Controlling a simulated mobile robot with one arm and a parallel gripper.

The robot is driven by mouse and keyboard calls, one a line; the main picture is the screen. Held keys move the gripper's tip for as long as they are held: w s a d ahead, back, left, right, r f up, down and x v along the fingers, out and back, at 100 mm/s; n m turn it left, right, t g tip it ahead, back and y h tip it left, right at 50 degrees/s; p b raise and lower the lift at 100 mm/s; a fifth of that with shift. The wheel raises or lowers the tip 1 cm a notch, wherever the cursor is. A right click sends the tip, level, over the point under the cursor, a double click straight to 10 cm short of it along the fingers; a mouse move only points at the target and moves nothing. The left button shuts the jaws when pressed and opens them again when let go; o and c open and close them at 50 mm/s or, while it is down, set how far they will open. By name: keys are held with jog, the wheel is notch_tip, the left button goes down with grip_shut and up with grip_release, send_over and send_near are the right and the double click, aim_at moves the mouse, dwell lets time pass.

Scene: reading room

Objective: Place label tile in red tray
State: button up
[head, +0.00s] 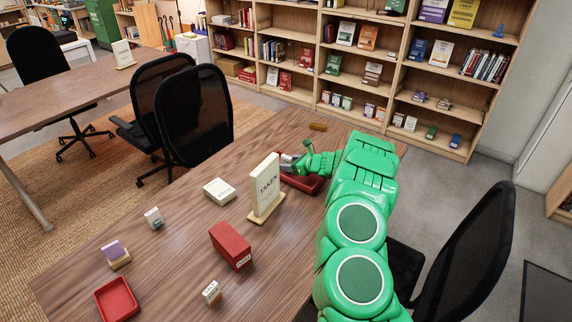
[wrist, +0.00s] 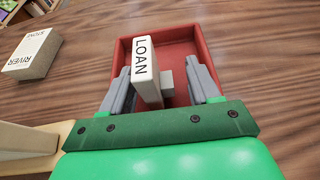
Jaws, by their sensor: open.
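A white label tile reading LOAN (wrist: 147,75) stands on edge between my gripper's fingers, close to the left finger. It is over or inside a red tray (wrist: 188,33); its lower end is hidden, so I cannot tell if it rests on the floor. My gripper (wrist: 163,84) is open, with both fingers over the tray. A small grey block (wrist: 166,78) shows beside the tile. In the head view my gripper (head: 291,164) is above the far red tray (head: 316,187), partly hidden by the TAKEN sign. A second red tray (head: 117,300) lies at the near left of the table.
The upright TAKEN sign (head: 265,186) stands just left of my gripper. A white block (head: 219,191), a red box (head: 230,246), a purple piece on a wooden stand (head: 116,252) and small white tiles (head: 211,292) are spread over the table. Chairs stand on both sides.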

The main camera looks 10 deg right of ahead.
jog(key=v, duration=1)
jog(key=shift+s+r, duration=0.1)
jog(key=shift+s, duration=0.05)
